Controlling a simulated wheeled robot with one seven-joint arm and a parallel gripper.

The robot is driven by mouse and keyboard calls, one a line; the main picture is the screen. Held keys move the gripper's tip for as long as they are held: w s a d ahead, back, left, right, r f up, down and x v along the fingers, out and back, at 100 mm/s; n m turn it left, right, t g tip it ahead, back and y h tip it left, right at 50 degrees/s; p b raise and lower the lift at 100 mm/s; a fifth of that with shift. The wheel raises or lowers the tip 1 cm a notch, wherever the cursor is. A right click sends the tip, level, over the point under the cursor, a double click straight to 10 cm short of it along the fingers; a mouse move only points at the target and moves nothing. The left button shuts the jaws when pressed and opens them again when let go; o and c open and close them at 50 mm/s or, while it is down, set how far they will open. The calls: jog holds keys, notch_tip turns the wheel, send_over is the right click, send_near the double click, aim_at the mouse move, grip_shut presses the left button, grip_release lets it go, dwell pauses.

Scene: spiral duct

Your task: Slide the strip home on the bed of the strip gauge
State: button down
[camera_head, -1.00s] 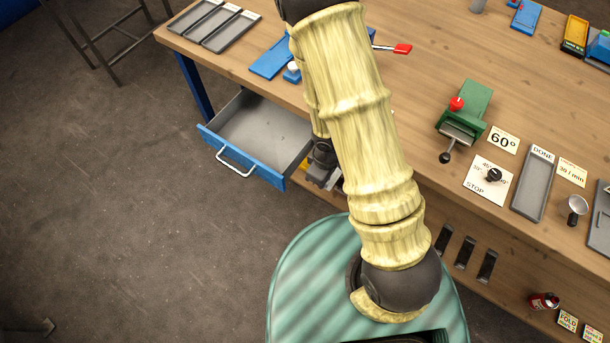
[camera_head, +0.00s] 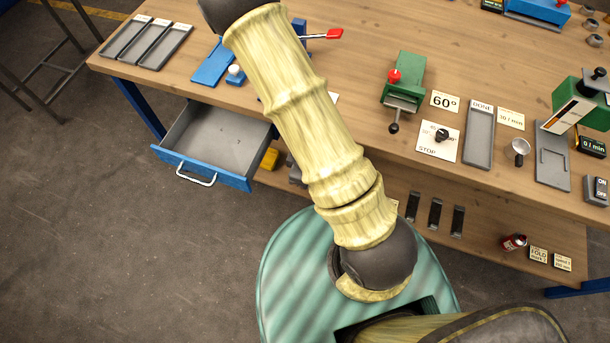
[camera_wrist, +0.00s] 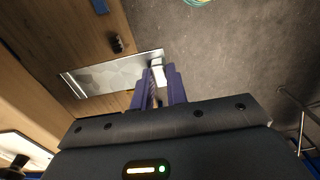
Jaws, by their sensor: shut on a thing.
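My gripper (camera_wrist: 158,88) is in the wrist view, with its purple fingers close together on the white end (camera_wrist: 158,72) of a flat, shiny grey strip (camera_wrist: 110,76). The strip reaches left from the fingers, over a wooden surface. In the head view my arm rises to the upper left, and the gripper and strip are hidden or out of frame. I cannot tell for sure which fixture is the strip gauge. A blue fixture (camera_head: 213,64) with a white knob and a red-handled lever (camera_head: 328,35) stands partly behind my arm.
A drawer (camera_head: 212,178) stands open below the bench's left part. A green tool (camera_head: 408,78) with a red knob, a DONE tray (camera_head: 480,136) and a dial card (camera_head: 437,141) are to the right. Three grey trays (camera_head: 147,42) lie at the far left. Bare wood lies between.

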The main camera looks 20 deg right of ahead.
jog(key=shift+r, duration=0.1)
jog(key=shift+r+p, duration=3.25)
jog(key=shift+r, duration=0.25)
jog(key=shift+w+f, duration=0.1)
jog(key=shift+w, duration=0.05)
